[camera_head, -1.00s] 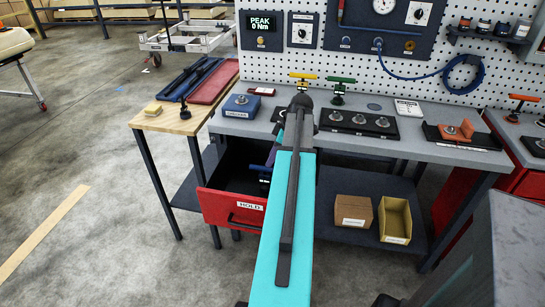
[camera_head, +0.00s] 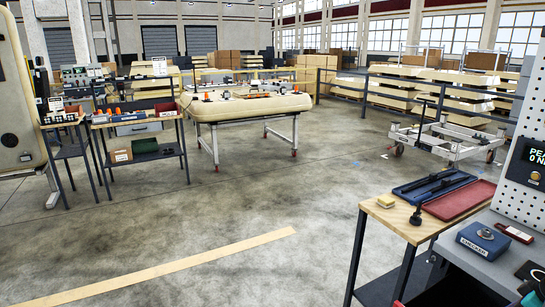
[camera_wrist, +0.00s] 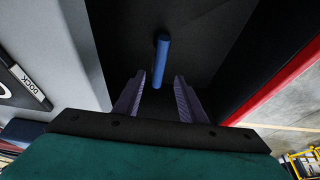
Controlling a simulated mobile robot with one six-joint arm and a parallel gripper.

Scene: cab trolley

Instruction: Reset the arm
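My gripper (camera_wrist: 158,98) shows in the wrist view with its two ribbed fingers apart. A blue rod (camera_wrist: 161,60) shows ahead, in line with the gap between the fingers, with space on both sides. Behind it is a dark surface, which looks like the inside of the open drawer. A red drawer edge (camera_wrist: 268,85) runs along the right. In the head view only a small turquoise piece of my arm shows at the lower right corner. My gripper is out of that view.
In the head view a wooden side table (camera_head: 392,216) holds a blue tray (camera_head: 436,187) and a red tray (camera_head: 462,201). The grey bench (camera_head: 472,262) is at the lower right. A wheeled trolley (camera_head: 442,142) stands behind. Open concrete floor (camera_head: 260,205) fills the middle.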

